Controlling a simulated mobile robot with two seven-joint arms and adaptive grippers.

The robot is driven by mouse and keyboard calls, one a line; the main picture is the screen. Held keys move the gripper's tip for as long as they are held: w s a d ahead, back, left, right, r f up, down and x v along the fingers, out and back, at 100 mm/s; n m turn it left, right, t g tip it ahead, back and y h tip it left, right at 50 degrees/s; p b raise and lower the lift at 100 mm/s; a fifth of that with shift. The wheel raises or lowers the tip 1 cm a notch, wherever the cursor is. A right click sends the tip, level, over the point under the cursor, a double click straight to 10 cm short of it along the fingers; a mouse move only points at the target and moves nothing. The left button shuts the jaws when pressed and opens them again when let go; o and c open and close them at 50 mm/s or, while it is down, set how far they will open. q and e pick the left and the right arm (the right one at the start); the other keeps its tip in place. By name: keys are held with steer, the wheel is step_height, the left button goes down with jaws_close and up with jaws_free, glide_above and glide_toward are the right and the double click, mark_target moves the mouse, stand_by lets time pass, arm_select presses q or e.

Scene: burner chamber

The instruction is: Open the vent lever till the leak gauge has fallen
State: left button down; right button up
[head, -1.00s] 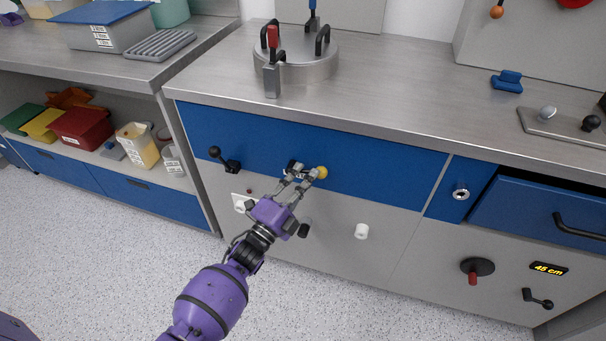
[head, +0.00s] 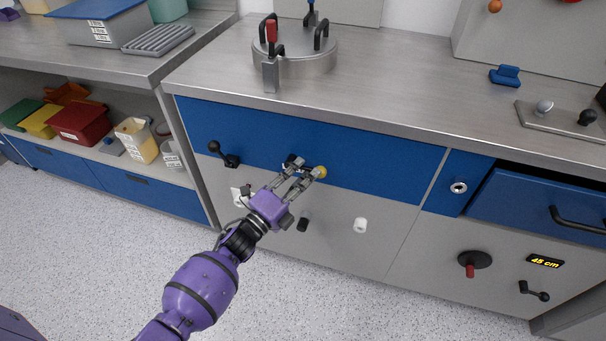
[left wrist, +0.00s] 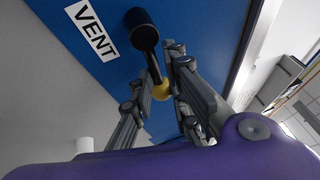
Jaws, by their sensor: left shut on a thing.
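The vent lever has a yellow knob (head: 320,172) and sits on the blue front panel below the worktop. In the left wrist view its dark shaft (left wrist: 152,64) runs from a black round pivot (left wrist: 142,30) to the knob, beside a white label (left wrist: 92,30) reading VENT. My left gripper (head: 307,171) is shut on the lever near the knob; its fingers (left wrist: 163,88) lie either side of it in the wrist view. The fingers partly cover the lever in the head view. I cannot make out a leak gauge. My right gripper is out of view.
A blue drawer (head: 540,208) stands slightly open at right. A round metal lid (head: 294,55) is on the worktop. The floor in front is clear.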

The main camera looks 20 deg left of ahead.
arm_select(q)
steer(key=shift+a+f, duration=0.1)
steer(key=shift+f, duration=0.3)
steer(key=c, duration=1.8)
jaws_free()
steer(key=shift+o, duration=0.6)
steer(key=shift+w+f, duration=0.1)
steer(key=v, duration=1.2)
steer(key=shift+r, duration=0.3)
